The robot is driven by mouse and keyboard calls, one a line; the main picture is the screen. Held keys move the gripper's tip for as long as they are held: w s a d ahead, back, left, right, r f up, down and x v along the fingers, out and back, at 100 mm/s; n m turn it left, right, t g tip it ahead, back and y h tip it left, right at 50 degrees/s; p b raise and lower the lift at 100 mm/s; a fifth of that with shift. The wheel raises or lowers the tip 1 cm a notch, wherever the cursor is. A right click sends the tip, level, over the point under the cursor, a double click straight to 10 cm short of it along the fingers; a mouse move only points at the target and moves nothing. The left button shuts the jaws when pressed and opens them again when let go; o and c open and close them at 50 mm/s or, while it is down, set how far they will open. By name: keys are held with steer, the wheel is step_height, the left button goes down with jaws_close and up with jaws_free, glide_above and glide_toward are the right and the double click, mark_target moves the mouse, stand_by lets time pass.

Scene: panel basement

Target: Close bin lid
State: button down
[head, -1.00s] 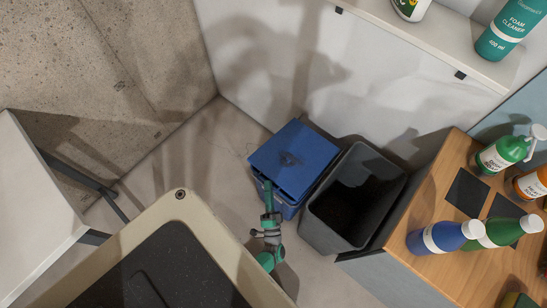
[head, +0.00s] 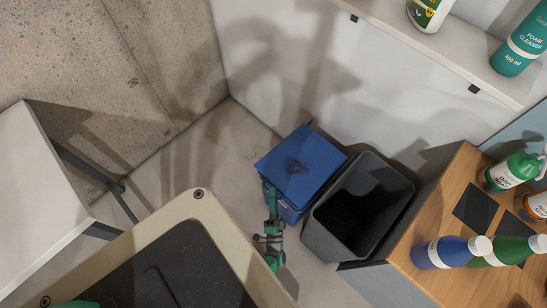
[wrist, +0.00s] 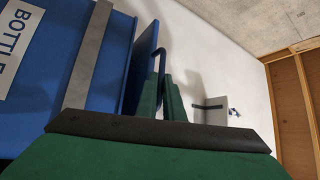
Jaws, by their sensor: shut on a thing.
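The blue bin (head: 287,213) stands on the floor against the wall. Its blue lid (head: 300,165) lies over the top. In the wrist view the lid (wrist: 146,60) stands at a slight angle to the bin body (wrist: 95,75), with a narrow dark gap between. The bin wears a "BOTTLE" label and a grey strip. My gripper (head: 267,187) is at the lid's front left edge.
An open dark grey bin (head: 322,231) stands close to the right of the blue one. Beyond it is a wooden-topped cabinet (head: 425,262) with bottles. A shelf (head: 445,42) is above. A pale table (head: 40,190) stands at left. Some floor is clear left of the bin.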

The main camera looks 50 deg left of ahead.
steer(key=c, duration=2.2)
jaws_free()
steer(key=shift+w+d, duration=0.3)
steer(key=shift+w, duration=0.15)
steer(key=v, duration=1)
steer(key=shift+s+f, duration=0.15)
steer(key=shift+s, duration=0.45)
